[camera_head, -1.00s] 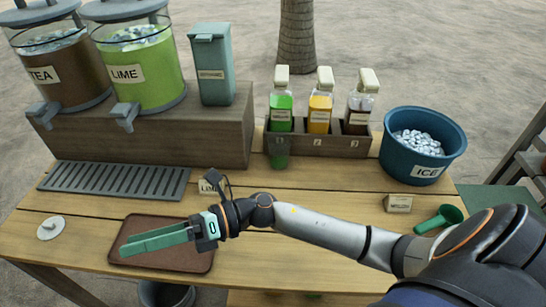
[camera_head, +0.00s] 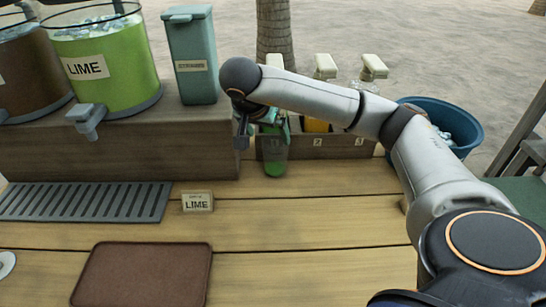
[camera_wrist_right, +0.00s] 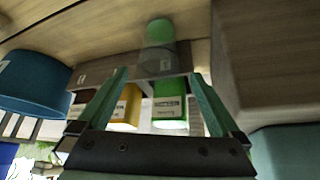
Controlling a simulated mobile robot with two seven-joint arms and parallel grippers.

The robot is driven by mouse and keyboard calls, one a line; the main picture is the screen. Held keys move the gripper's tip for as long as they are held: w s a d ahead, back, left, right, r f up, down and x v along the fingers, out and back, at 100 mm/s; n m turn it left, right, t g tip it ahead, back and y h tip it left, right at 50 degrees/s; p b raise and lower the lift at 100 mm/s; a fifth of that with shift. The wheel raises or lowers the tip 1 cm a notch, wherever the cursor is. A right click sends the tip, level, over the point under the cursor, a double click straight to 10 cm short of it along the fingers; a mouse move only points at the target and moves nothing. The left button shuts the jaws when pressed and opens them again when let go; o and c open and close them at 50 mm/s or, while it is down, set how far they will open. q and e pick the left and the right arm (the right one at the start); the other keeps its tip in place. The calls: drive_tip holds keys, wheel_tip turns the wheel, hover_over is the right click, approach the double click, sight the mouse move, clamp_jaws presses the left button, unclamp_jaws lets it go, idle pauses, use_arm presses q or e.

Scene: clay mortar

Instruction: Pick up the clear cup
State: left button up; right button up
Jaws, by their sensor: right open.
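The clear cup (camera_head: 274,157) stands upright on the wooden table in front of the bottle rack, looking greenish and see-through. It also shows in the right wrist view (camera_wrist_right: 158,46), beyond the fingertips. My right gripper (camera_wrist_right: 158,76) is open and empty, its green fingers spread to either side of the line to the cup. In the head view, my right gripper (camera_head: 270,125) is mostly hidden by its own arm and overlaps the cup's upper part. I see no contact with the cup. My left gripper is not in view.
The bottle rack (camera_head: 330,145) stands right behind the cup. A wooden riser (camera_head: 120,150) with the lime dispenser (camera_head: 108,65) and a teal container (camera_head: 192,55) is at left. The blue ice bucket (camera_head: 465,115) is at right. The brown tray (camera_head: 145,275) is bare in front.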

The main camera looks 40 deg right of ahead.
sight(275, 152)
drive_tip(key=b+x, duration=0.1)
drive_tip(key=x, duration=1)
drive_tip(key=shift+s+f+b, duration=0.15)
drive_tip(key=shift+f+b, duration=0.1)
drive_tip(key=shift+b, duration=0.05)
drive_tip(key=c, duration=1.3)
drive_tip(key=shift+r, duration=0.15)
